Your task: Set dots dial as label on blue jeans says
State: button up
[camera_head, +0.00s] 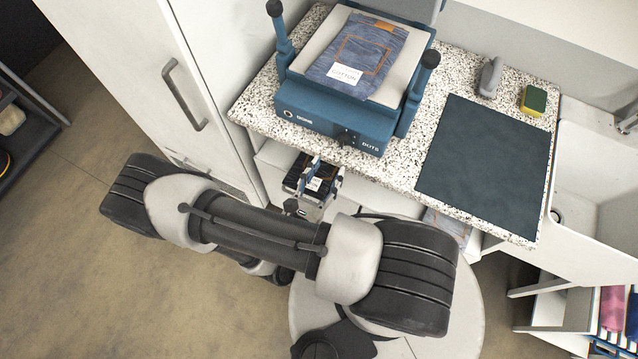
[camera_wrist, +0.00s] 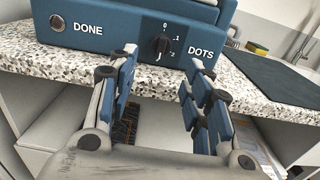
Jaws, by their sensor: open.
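Blue jeans (camera_head: 372,55) lie folded on the pale plate of a blue press (camera_head: 330,125) on the counter. Their white label (camera_head: 344,75) reads COTTON; any smaller marks on it are too small to read. The black dots dial (camera_wrist: 160,45) is on the press front, left of the word DOTS, with 0, 1 and 2 visible around it. Its exact setting is unclear. The dial also shows in the head view (camera_head: 346,138). My gripper (camera_wrist: 164,62) is open and empty, its fingers below and either side of the dial, apart from it. It also shows in the head view (camera_head: 315,170).
A DONE button (camera_wrist: 57,22) is at the left of the press front. The speckled counter edge (camera_wrist: 255,100) runs below. A dark mat (camera_head: 485,165), a grey object (camera_head: 490,78) and a sponge (camera_head: 533,100) are to the right. A tall white cabinet (camera_head: 150,70) stands left.

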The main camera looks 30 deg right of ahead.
jog(key=shift+v, duration=1.9)
jog(key=s+r+m+g+y, duration=0.3)
jog(key=r+m+y, duration=0.4)
jog(key=r+m, duration=0.5)
jog(key=s+a+r+m+g+y, duration=0.1)
jog(key=s+r+m+g+y, duration=0.2)
jog(key=r+m+y, duration=0.4)
notch_tip(320, 180, up, 12)
jog(key=m, duration=0.6)
jog(key=shift+f+b, duration=0.2)
jog(key=shift+b, duration=0.1)
jog(key=shift+s+a, duration=0.1)
jog(key=shift+c, duration=0.2)
